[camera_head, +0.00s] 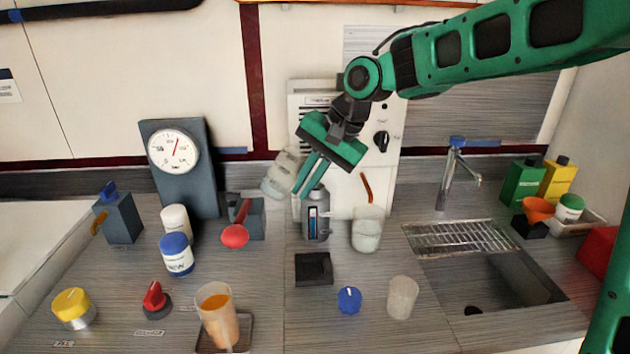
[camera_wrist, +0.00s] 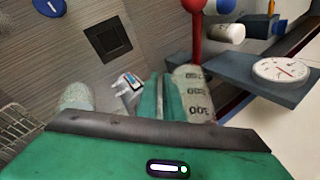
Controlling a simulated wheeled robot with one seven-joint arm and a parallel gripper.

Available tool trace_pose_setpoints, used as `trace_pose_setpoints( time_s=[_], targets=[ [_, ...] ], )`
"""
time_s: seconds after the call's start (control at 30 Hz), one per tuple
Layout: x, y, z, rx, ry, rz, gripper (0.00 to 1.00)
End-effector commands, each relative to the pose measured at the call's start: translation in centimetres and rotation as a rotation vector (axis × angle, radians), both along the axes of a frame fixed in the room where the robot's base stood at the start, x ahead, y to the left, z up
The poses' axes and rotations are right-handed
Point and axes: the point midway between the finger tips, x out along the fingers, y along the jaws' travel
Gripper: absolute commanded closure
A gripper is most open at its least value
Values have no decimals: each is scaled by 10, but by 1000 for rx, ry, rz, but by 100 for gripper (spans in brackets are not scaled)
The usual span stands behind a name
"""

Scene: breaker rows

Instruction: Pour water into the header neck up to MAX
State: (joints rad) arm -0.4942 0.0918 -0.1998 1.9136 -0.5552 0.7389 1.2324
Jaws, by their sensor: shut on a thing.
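My gripper (camera_head: 307,180) is shut on a translucent graduated beaker (camera_head: 282,172), which hangs tilted in the air. In the wrist view the gripper's fingers (camera_wrist: 160,97) lie beside the beaker (camera_wrist: 194,90), whose printed numbers show upside down. The grey header (camera_head: 317,222) stands upright on the counter, just below and right of the beaker, with a sight window showing a blue strip. Its neck top is partly behind the fingers. The window also shows in the wrist view (camera_wrist: 130,81). I cannot tell the water level in the beaker or see a stream.
A frosted jar (camera_head: 367,232) stands right of the header, and a red-handled lever block (camera_head: 247,218) left of it. A black square tray (camera_head: 313,268), blue knob (camera_head: 349,299) and clear cup (camera_head: 402,297) lie in front. A sink (camera_head: 505,282) is at right.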

Motion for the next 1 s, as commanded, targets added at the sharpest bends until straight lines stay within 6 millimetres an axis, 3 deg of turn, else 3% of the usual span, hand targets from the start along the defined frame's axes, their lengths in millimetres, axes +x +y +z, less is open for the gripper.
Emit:
trace_pose_setpoints(
  time_s=[1.0],
  targets=[
    [-5,22,11,-372,-87,-78,100]
  ],
)
